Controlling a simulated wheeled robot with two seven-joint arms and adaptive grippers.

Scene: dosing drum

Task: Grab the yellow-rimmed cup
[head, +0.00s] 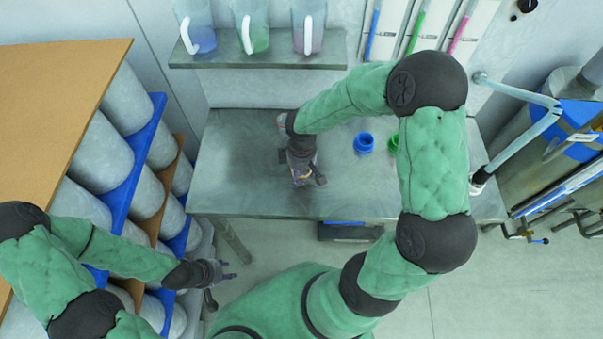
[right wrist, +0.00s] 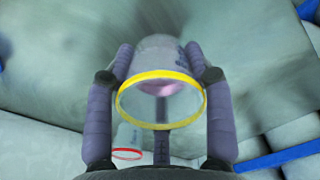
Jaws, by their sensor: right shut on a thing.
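The yellow-rimmed cup (right wrist: 160,74) is in the right wrist view, a clear cup with a pinkish tint inside. Its rim faces my camera and it sits between the two fingers of my right gripper (right wrist: 160,85). The right gripper is shut on the cup's sides. In the head view my right gripper (head: 304,172) is over the grey table, and the cup is mostly hidden by the gripper and arm. I cannot tell whether the cup is touching the table. My left gripper (head: 223,287) is open and empty at the lower left, away from the table.
A red-rimmed cup (right wrist: 127,154) shows low in the right wrist view. Jugs (head: 252,28) stand on a shelf at the back. A rack of grey drums (head: 125,100) is on the left.

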